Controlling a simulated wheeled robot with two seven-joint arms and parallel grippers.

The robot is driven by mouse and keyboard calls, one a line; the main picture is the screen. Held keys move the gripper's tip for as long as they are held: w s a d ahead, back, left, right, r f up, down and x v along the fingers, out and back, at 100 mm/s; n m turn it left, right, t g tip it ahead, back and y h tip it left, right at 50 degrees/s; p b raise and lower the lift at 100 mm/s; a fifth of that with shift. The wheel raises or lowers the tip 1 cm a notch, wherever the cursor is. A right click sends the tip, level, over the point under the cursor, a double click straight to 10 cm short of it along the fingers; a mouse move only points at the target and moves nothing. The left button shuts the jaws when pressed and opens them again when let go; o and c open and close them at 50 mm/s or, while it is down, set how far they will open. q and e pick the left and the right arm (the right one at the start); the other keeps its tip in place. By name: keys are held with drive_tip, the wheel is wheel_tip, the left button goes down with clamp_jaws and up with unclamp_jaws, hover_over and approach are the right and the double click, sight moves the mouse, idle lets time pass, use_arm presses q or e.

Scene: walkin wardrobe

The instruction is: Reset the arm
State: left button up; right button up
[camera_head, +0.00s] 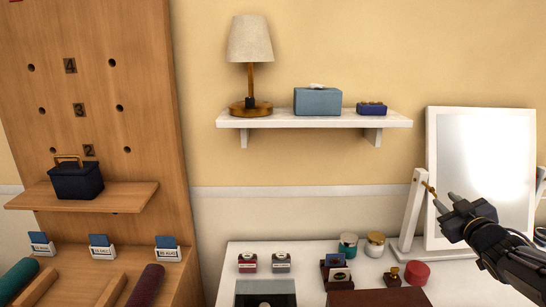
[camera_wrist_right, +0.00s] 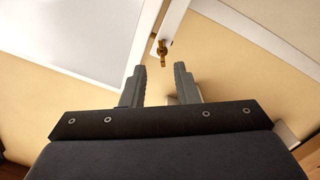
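My right gripper (camera_head: 445,201) is raised at the right side of the head view, in front of the white mirror (camera_head: 480,165) and above the white table. In the right wrist view its two fingers (camera_wrist_right: 159,72) stand apart with nothing held between them. A brass knob (camera_wrist_right: 162,48) on the mirror's white post shows just beyond the fingertips. I cannot tell whether the fingers touch it, but a gap seems to show. The brass knob is also in the head view (camera_head: 428,187), close to the fingertips. My left gripper is not in view.
The white table (camera_head: 320,252) holds jars (camera_head: 375,245), a red round box (camera_head: 416,273) and small boxes. A wall shelf (camera_head: 300,121) carries a lamp (camera_head: 249,50) and a blue tissue box (camera_head: 317,101). A wooden pegboard (camera_head: 130,120) with a dark bag (camera_head: 77,181) stands left.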

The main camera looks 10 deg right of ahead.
drive_tip(key=s+a+r+m+g+h+p, duration=0.1)
drive_tip(key=s+a+r+m+g+p, duration=0.25)
drive_tip(key=s+a, duration=0.2)
drive_tip(key=s+a+f+m+g+y+p, duration=0.1)
drive_tip(key=s+a+f+g+y+p, duration=0.2)
drive_tip(key=s+a, duration=0.9)
drive_tip(key=s+a+f+g+y+p, duration=0.3)
drive_tip(key=s+a+f+g+y, duration=0.1)
drive_tip(key=s+a, duration=0.8)
drive_tip(key=shift+s+a+f+m+g+y, duration=0.25)
drive_tip(key=shift+s+f+m+g+y, duration=0.15)
drive_tip(key=shift+s+f+g, duration=0.3)
